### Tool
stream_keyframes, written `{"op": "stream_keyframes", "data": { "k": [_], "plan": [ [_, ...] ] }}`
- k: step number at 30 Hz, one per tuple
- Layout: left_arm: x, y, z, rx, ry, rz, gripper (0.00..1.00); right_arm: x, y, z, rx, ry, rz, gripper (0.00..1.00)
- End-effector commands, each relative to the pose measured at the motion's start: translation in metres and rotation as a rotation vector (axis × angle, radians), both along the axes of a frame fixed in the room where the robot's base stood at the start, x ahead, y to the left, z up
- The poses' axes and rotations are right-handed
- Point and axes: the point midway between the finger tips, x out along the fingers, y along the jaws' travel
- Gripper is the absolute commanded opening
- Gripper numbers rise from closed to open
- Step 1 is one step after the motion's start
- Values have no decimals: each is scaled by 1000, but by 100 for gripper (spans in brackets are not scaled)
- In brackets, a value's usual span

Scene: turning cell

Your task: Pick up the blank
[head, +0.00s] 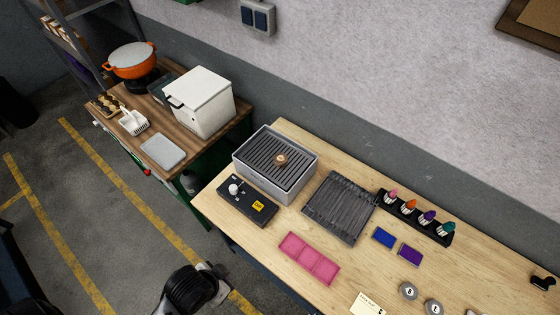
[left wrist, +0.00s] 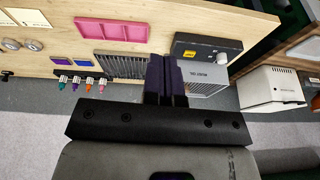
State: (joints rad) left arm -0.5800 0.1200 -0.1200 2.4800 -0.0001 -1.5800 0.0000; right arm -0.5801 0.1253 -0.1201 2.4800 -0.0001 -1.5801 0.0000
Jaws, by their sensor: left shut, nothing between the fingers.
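A small round brown piece (head: 281,158), which may be the blank, lies on the ribbed dark top of a grey box (head: 268,187) in the head view. I cannot see the piece in the left wrist view, where the grey box (left wrist: 205,80) is partly hidden behind my fingers. My left gripper (left wrist: 164,57) is shut and empty, its dark fingers pointing toward the bench. It appears apart from the brown piece. My right gripper is in neither view.
A black control box (head: 247,201) with a white knob stands before the grey box. A ribbed grey tray (head: 340,207), pink tray (head: 309,258), blue and purple pads and a black rack of coloured-topped items (head: 416,217) share the bench. A white bin (head: 200,103) stands on the neighbouring table.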

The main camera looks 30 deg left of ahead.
Motion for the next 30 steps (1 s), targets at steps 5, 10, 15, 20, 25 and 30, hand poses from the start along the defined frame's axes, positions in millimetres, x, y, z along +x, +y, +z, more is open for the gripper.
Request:
{"op": "stream_keyframes", "data": {
  "k": [5,10,15,20,25,30],
  "plan": [
    [0,0,0,0,0,0,0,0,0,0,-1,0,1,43],
    [0,0,0,0,0,0,0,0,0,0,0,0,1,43],
    [0,0,0,0,0,0,4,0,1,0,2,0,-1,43],
    [0,0,0,0,0,0,19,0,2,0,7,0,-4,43],
    [0,0,0,0,0,0,35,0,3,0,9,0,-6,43],
    [0,0,0,0,0,0,52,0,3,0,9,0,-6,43]
  ]
}}
